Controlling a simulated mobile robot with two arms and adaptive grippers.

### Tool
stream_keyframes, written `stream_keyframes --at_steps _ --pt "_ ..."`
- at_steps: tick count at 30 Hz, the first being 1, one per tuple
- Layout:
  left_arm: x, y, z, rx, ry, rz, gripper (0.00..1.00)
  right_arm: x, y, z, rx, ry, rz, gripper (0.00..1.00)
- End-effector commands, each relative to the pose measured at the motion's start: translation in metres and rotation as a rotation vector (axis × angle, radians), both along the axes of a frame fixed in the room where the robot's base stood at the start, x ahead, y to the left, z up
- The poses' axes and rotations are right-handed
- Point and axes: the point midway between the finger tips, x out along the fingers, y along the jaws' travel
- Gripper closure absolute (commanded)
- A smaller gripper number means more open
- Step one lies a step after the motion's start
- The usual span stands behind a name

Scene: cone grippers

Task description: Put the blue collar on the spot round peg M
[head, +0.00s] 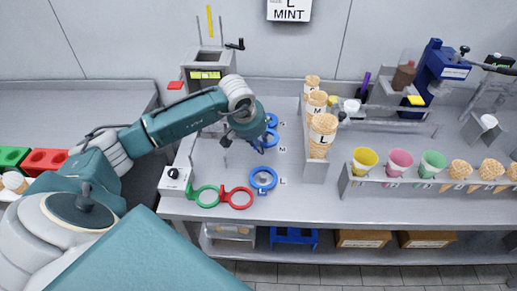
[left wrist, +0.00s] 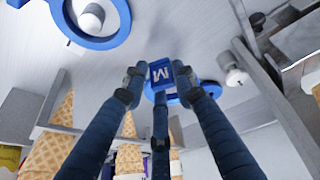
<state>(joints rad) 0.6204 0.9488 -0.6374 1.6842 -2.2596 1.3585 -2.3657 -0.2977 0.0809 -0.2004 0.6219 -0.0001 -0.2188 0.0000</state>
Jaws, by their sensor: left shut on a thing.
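My left gripper (head: 258,142) is over the middle of the counter, among the blue rings. In the left wrist view its fingers (left wrist: 162,85) are shut on a blue tab marked M, part of the blue collar (left wrist: 160,70). Blue ring surface (left wrist: 205,90) shows behind the fingers; I cannot tell if it belongs to the held collar. In the head view a blue ring (head: 271,137) shows beside the gripper, near a counter letter M. The round peg M is not clearly visible, hidden by the gripper. My right gripper is not in view.
A larger blue ring (head: 263,179) lies by the letter L; a smaller one (head: 271,120) lies behind. Green (head: 206,196) and red (head: 238,198) rings lie at the front edge. A cone rack (head: 316,168) stands close right. A grey machine (head: 208,65) stands behind.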

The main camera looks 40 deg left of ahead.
Motion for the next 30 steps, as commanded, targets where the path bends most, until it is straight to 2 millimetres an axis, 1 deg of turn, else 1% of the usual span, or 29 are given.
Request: stream_keyframes --at_steps 6,7,9,15,19,20,21,22,23,30 --pt "-0.001 -0.001 -0.032 -0.003 0.005 0.001 1.0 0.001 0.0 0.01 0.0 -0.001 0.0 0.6" --pt "-0.001 -0.001 -0.034 -0.002 0.003 0.0 1.0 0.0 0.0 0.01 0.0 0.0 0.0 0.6" --pt "0.0 -0.001 -0.037 -0.001 0.002 -0.001 1.0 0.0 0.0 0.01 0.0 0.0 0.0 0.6" --pt "0.0 0.0 -0.038 0.0 0.001 0.0 1.0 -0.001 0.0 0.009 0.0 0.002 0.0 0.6" --pt "0.0 0.0 -0.042 0.0 0.001 0.0 1.0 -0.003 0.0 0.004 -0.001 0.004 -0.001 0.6" --pt "0.0 0.0 -0.042 0.0 0.001 0.0 0.71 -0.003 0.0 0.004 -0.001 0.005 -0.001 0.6" --pt "-0.001 0.0 -0.041 -0.001 0.002 0.0 0.63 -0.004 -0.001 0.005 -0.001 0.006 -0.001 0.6" --pt "-0.001 0.0 -0.04 -0.001 0.002 0.0 0.57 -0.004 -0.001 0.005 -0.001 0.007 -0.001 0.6" --pt "-0.001 0.0 -0.04 -0.001 0.002 0.0 0.53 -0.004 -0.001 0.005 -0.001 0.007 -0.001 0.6" --pt "-0.001 -0.001 -0.04 -0.001 0.002 0.0 0.53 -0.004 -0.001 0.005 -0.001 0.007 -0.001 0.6"
